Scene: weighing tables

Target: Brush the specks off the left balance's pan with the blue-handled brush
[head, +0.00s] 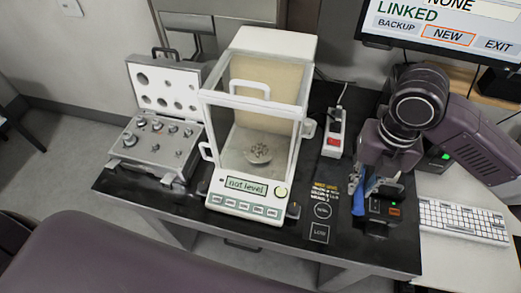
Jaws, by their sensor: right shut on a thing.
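The balance (245,201) stands mid-table with a glass draft shield; its display reads "not level". Its round pan (259,154) shows through the glass with a cluster of small greyish specks on it. Whether the front glass is open is hard to tell. My right gripper (374,184) is at the table's right side, right of the balance and apart from it. It is shut on the blue-handled brush (359,198), whose blue handle shows at the gripper's left. The bristles cannot be made out. My left gripper is not in view.
An open case of weights (155,147) stands left of the balance. A power strip with a red switch (333,140) lies right of it. A keyboard (462,221) and monitor (445,24) are at the right.

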